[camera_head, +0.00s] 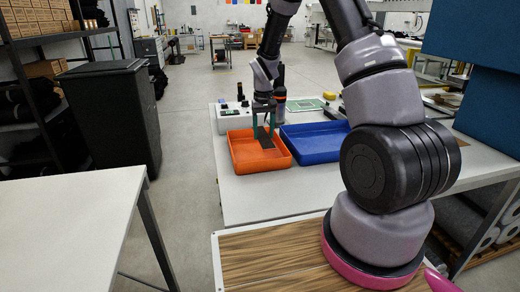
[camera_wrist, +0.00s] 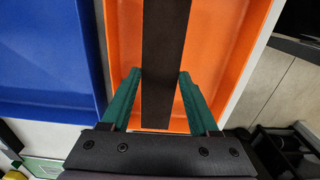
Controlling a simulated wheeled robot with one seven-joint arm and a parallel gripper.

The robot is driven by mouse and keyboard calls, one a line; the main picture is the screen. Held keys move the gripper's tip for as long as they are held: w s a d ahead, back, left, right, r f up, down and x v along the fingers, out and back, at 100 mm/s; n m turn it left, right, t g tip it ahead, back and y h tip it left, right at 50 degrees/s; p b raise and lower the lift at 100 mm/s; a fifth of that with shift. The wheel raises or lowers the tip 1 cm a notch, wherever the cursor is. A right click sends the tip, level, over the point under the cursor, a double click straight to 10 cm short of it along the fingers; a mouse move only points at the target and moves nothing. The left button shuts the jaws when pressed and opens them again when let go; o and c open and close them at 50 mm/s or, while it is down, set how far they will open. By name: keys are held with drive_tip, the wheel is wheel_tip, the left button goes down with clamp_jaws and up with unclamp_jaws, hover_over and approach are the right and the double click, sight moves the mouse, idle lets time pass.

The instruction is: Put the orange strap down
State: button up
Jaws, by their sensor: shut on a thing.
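My gripper (camera_head: 264,130) is over the orange tray (camera_head: 262,168) on the white workbench, pointing down. Its green fingers are shut on a long, flat, dark brown strap (camera_head: 267,143). I see no orange on this strap. In the wrist view the strap (camera_wrist: 165,40) runs straight up the picture between the fingertips (camera_wrist: 160,76), with the orange tray floor (camera_wrist: 220,45) behind it. The strap's lower end is at or just above the tray floor; I cannot tell whether it touches. No other thing shows in the tray.
A blue tray (camera_head: 313,152) stands close to the right of the orange one. A control box (camera_head: 232,118) and a dark bottle-like object (camera_head: 280,95) stand behind the trays. A dark bin (camera_head: 110,115) and a white table (camera_head: 65,205) are to the left. Bare bench lies in front of the trays.

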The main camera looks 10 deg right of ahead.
sight(265, 153)
drive_tip(key=shift+d+f, duration=0.15)
drive_tip(key=shift+f, duration=2.85)
drive_tip(key=shift+f, duration=0.1)
drive_tip(key=o, duration=1.3)
drive_tip(key=shift+o, duration=0.2)
